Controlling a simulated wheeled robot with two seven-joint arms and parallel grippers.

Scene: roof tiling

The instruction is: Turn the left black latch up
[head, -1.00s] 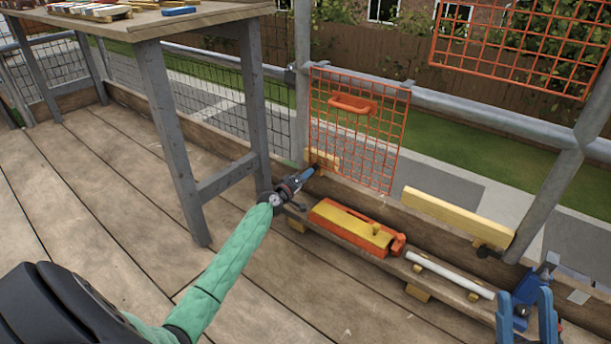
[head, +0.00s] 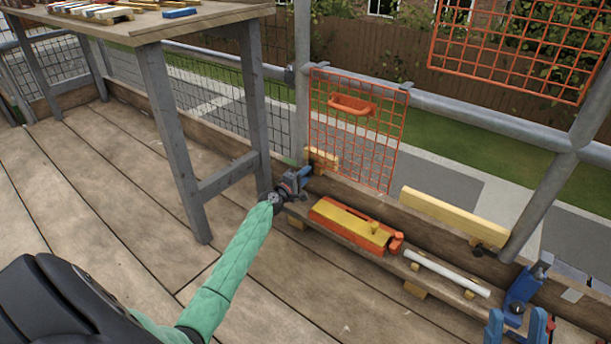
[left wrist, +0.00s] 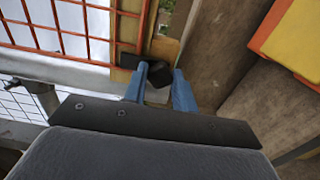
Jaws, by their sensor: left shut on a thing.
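The left black latch (left wrist: 159,72) shows in the left wrist view on a yellow wooden block (left wrist: 164,48), beside the lower corner of the orange mesh panel. My left gripper (left wrist: 162,84) has its blue fingers shut on the latch. In the head view my left gripper (head: 303,177) is at the yellow block (head: 322,159) by the panel's lower left corner, and it hides the latch there. The orange mesh panel (head: 357,130) stands upright with an orange handle (head: 352,104).
A yellow and orange toolbox (head: 352,227) and a white tube (head: 447,274) lie on the low plank. Another black latch (head: 478,249) sits under a yellow beam (head: 455,216). A wooden table (head: 150,25) stands at the left. The deck floor is clear.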

